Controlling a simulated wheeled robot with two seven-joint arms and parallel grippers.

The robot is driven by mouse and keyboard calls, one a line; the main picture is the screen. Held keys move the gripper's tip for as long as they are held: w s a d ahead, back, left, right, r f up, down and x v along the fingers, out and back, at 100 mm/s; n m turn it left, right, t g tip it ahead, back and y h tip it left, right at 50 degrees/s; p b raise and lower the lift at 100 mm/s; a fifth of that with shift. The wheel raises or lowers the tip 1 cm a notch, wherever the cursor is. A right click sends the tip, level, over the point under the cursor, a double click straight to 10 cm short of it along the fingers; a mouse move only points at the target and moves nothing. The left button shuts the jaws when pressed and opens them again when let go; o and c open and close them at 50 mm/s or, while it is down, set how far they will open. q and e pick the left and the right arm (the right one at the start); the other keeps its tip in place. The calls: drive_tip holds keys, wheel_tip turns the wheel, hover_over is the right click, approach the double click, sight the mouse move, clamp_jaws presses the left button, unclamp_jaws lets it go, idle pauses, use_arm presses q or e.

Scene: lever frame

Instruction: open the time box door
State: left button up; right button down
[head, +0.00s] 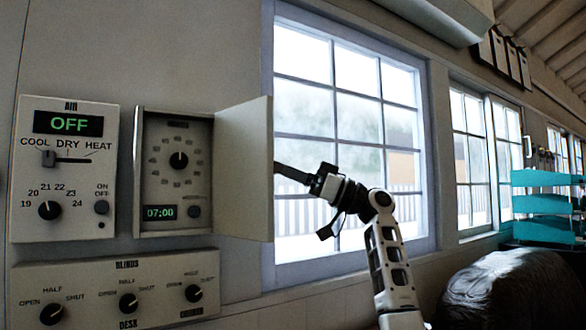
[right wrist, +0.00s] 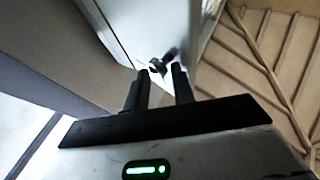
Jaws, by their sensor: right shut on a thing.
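The time box (head: 178,125) is on the wall in the head view. It shows a round dial and a green 07:00 display. Its pale door (head: 244,175) is hinged at the right side and stands swung open, out from the wall. My right gripper (head: 281,170) is at the door's free edge, with its fingertips partly hidden behind the door. In the right wrist view, my right gripper (right wrist: 160,72) is shut on a small dark door knob (right wrist: 160,66) on the door (right wrist: 150,25). My left gripper is in neither view.
The AIR panel (head: 66,168) is left of the time box, and the BLINDS panel (head: 115,292) is below it. A window (head: 345,110) is behind my right arm. A dark rounded object (head: 510,290) and teal shelves (head: 540,205) are at the right.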

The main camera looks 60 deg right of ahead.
drive_tip(key=c, duration=1.2)
unclamp_jaws()
drive_tip(key=shift+w+d+f+m+h, duration=0.15)
drive_tip(key=shift+w+m+h, duration=0.2)
drive_tip(key=shift+w, duration=0.4)
drive_tip(key=shift+c, duration=0.2)
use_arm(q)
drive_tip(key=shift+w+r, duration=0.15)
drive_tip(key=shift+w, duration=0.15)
use_arm(e)
drive_tip(key=shift+f, duration=0.1)
use_arm(q)
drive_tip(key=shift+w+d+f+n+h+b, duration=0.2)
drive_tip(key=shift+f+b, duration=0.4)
drive_tip(key=shift+b, duration=0.95)
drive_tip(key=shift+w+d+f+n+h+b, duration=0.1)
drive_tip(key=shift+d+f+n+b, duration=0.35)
drive_tip(key=shift+b, duration=1.1)
use_arm(e)
drive_tip(key=v, duration=1.6)
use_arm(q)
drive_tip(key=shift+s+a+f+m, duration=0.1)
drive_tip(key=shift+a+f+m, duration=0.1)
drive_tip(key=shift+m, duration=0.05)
use_arm(e)
drive_tip(key=shift+s, duration=0.1)
